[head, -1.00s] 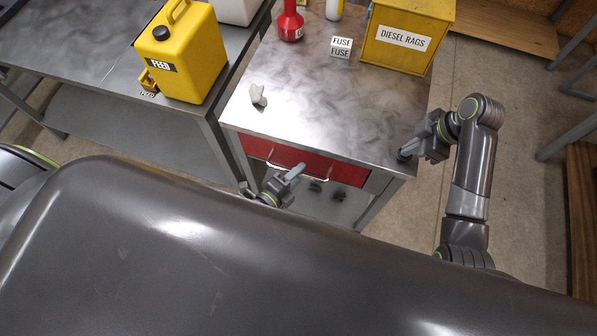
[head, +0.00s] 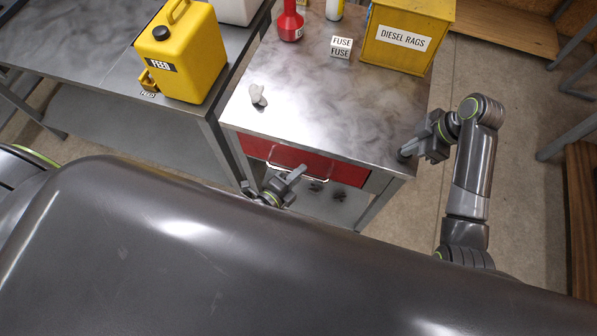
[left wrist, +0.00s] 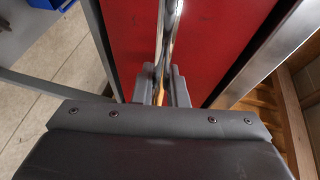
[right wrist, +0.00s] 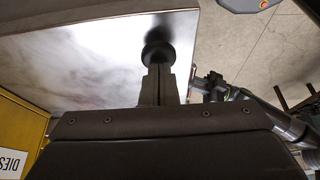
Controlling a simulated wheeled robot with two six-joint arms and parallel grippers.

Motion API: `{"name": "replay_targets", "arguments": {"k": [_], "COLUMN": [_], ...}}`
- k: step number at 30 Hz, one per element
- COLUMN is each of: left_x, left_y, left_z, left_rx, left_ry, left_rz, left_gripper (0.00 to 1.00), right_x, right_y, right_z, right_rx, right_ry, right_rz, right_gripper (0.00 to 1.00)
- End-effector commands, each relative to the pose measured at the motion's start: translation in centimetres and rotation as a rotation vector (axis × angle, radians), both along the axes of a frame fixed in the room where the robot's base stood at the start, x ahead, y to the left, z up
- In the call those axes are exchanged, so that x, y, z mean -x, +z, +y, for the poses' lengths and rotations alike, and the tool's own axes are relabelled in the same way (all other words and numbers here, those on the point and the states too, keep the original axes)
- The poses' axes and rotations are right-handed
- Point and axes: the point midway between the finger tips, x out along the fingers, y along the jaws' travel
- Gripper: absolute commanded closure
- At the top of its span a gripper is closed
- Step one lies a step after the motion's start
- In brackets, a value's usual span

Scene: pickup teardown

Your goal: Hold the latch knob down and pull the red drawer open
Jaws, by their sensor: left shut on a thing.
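The red drawer (head: 342,171) sits under the top of the metal workbench, and its front also fills much of the left wrist view (left wrist: 128,30). In the head view it looks closed or nearly so. My left gripper (head: 272,184) is at the drawer front, shut on its bright metal handle (left wrist: 170,40), which passes between the fingers. The round dark latch knob (right wrist: 158,54) is near the bench corner. My right gripper (right wrist: 160,78) has its fingers together with their tips at the knob; I cannot tell how far down the knob is. It also shows in the head view (head: 408,152).
On the bench top (head: 330,110) are a yellow diesel rags bin (head: 400,50), a fuse block (head: 340,48), a red bottle (head: 290,24) and a small pale object (head: 257,95). A yellow feed can (head: 185,55) stands on the neighbouring table. Floor shows to the right.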

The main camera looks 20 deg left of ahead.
Motion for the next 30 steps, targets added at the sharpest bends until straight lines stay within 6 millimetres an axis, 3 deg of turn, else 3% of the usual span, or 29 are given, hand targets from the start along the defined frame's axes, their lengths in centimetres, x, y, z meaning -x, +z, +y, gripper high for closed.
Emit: {"name": "replay_targets", "arguments": {"k": [12, 24, 25, 30], "left_x": [7.5, 8.2, 8.2, 8.2], "left_y": [-0.2, -0.1, -0.1, -0.1], "left_z": [-0.1, -0.1, -0.1, -0.1], "left_rx": [0.002, 0.001, 0.0, 0.001], "left_ry": [-0.002, -0.003, -0.003, -0.003], "left_rz": [0.004, 0.0, 0.001, 0.0], "left_gripper": [1.0, 1.0, 0.85, 0.66], "right_x": [0.0, 0.1, 0.1, 0.1], "right_y": [-0.1, -0.2, -0.2, -0.1], "right_z": [0.0, 0.0, 0.0, 0.0], "right_rx": [0.001, 0.001, 0.001, 0.001], "right_ry": [-0.001, -0.001, -0.001, -0.001], "right_rz": [0.002, 0.004, 0.004, 0.004], "right_gripper": [1.0, 1.0, 1.0, 1.0]}}
